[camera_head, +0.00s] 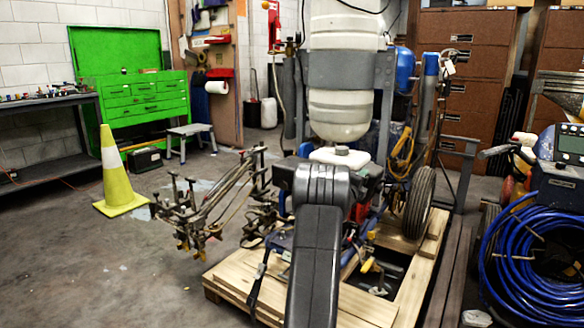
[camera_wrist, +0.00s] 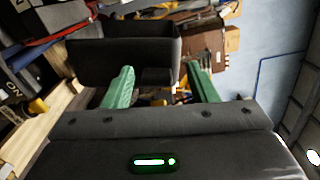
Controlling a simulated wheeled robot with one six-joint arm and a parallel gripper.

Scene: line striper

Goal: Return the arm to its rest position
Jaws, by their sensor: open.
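My gripper (camera_wrist: 160,88) shows in the wrist view with its two green fingers spread apart. Nothing is held between the fingers. Dark grey parts of my wrist fill the lower half of that view, with a lit green light on them. In the head view my dark arm rises from the bottom centre and bends at about mid-height, in front of the line striper (camera_head: 340,85) with its large white tank. The gripper itself is hidden in the head view.
The line striper stands on a wooden pallet (camera_head: 350,305). A yellow cone (camera_head: 116,175), a small step stool (camera_head: 192,133) and a green tool chest (camera_head: 145,95) are at left. A blue hose coil (camera_head: 530,262) is at right. The floor at lower left is clear.

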